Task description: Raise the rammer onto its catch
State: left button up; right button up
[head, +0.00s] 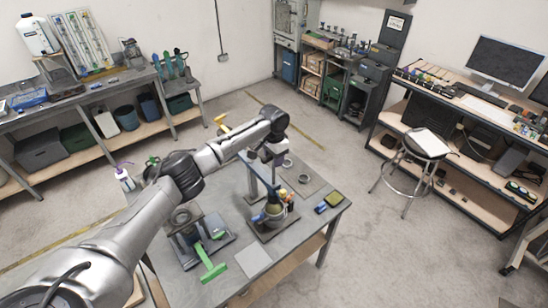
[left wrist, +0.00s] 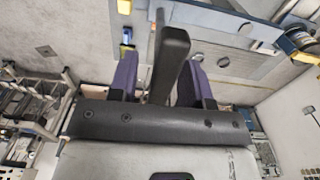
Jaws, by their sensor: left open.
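The rammer stand (head: 261,177) is on the grey table, with a blue upright and a dark base. My left gripper (head: 268,158) is at the upper part of this stand, and its arm crosses the picture from the lower left. In the left wrist view, the purple fingers of my left gripper (left wrist: 160,78) are apart. A dark grey bar (left wrist: 170,55) stands between them; whether the fingers touch it I cannot tell. The catch cannot be made out, and my gripper hides part of the stand's top. My right gripper is in neither view.
A device with a green lever (head: 212,271) stands on the table (head: 254,259) left of the rammer stand. A small blue and yellow object (head: 328,203) lies at the right edge. A stool (head: 426,145) and benches stand beyond open floor.

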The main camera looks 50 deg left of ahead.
pick_arm(q)
notch_tip(320, 180, up, 14)
jog(key=b, duration=0.3)
jog(key=shift+f, duration=0.15)
dwell(0.8)
